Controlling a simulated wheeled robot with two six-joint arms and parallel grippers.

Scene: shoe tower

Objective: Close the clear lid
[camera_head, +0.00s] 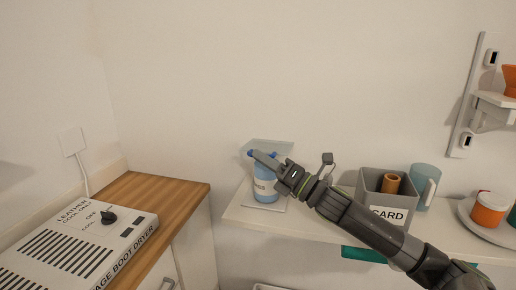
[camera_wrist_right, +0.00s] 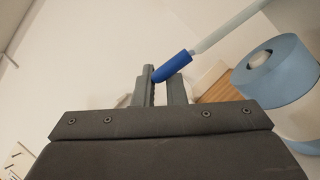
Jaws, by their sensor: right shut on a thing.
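The clear lid (camera_head: 272,146) is a see-through panel standing raised and tilted behind a blue bottle (camera_head: 266,186) on the white shelf. A blue tab (camera_head: 249,152) shows at its left. My right gripper (camera_head: 257,157) reaches in from the right, above the bottle, and is shut at the tab. In the right wrist view the fingers (camera_wrist_right: 160,88) close on the blue tab (camera_wrist_right: 175,66), which joins a pale thin edge (camera_wrist_right: 225,27) that looks like the lid's. The bottle (camera_wrist_right: 275,72) is beside the fingers there, apart from them. The left gripper is out of view.
A boot dryer (camera_head: 75,245) sits on the wooden counter at left.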

